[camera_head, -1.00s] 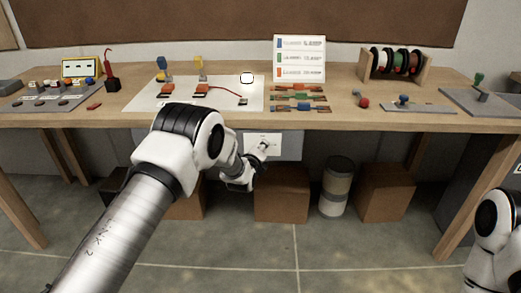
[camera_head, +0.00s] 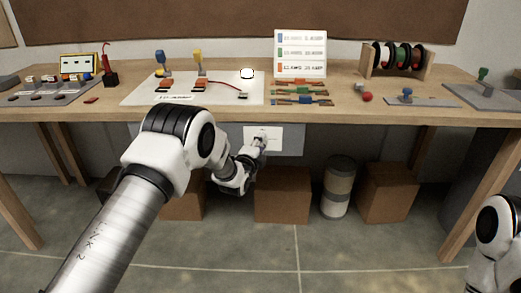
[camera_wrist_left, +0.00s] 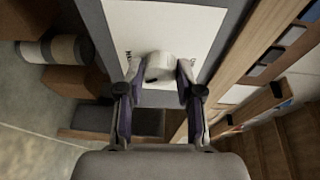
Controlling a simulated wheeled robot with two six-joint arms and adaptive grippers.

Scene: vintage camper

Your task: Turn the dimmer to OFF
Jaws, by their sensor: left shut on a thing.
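The dimmer's pale plate (camera_head: 274,133) is on the grey panel under the front edge of the workbench. It fills the upper middle of the left wrist view (camera_wrist_left: 185,25). The round whitish dimmer knob (camera_wrist_left: 158,63) stands out from the plate, with a dark mark on its side. My left gripper (camera_wrist_left: 158,74) is shut on the knob, one finger on each side. In the head view my left gripper (camera_head: 260,144) is at the plate and largely hides the knob. Small dark lettering beside the knob is too small to read. My right gripper is out of view.
The wooden workbench (camera_head: 350,115) overhangs the dimmer; its edge (camera_wrist_left: 240,65) runs close beside my left gripper. Cardboard boxes (camera_head: 283,196) and a striped drum (camera_head: 337,190) stand below. A lit round lamp (camera_head: 247,73) is on the white board (camera_head: 140,98).

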